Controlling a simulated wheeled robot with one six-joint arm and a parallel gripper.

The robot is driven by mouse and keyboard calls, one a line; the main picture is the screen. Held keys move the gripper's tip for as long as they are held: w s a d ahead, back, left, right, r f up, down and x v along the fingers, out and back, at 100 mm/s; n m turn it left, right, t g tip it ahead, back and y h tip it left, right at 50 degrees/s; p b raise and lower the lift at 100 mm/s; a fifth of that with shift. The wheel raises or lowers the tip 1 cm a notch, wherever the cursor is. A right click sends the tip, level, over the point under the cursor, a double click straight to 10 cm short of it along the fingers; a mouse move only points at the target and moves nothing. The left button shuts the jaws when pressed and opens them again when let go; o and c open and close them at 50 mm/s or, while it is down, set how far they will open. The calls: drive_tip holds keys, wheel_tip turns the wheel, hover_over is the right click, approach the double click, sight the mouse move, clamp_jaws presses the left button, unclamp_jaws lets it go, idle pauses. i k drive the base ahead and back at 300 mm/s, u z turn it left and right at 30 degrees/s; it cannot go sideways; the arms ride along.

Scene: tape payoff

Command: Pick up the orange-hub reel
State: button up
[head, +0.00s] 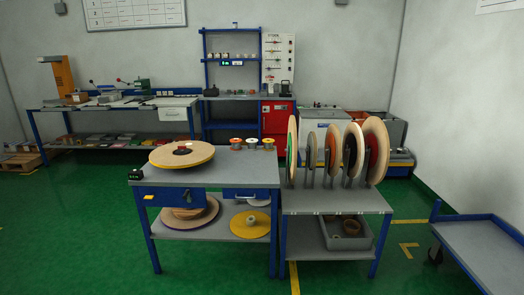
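Several reels stand upright in a row in a rack on the grey side table. A tan-rimmed reel (333,152) in the middle of the row shows an orange-red face. The far-right tan reel (375,150) also has a reddish centre. A large tan reel (181,154) lies flat on the blue-legged workbench, with a small dark and red hub on top. The colours are too small to tell for sure which one is the orange-hub reel. My gripper is not in view.
The workbench (236,181) holds several small spools (252,144) at its back edge; more reels lie on its lower shelf. A grey bin (345,236) sits under the rack. A blue cart (484,248) stands at right. Green floor in front is clear.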

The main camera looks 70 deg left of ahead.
sight(332, 139)
drive_tip(key=u, duration=0.6)
drive_tip(key=i, duration=0.55)
drive_tip(key=u, duration=0.7)
drive_tip(key=i, duration=2.05)
drive_tip(key=u, duration=0.75)
drive_tip(key=i, duration=1.45)
drive_tip(key=u, duration=0.15)
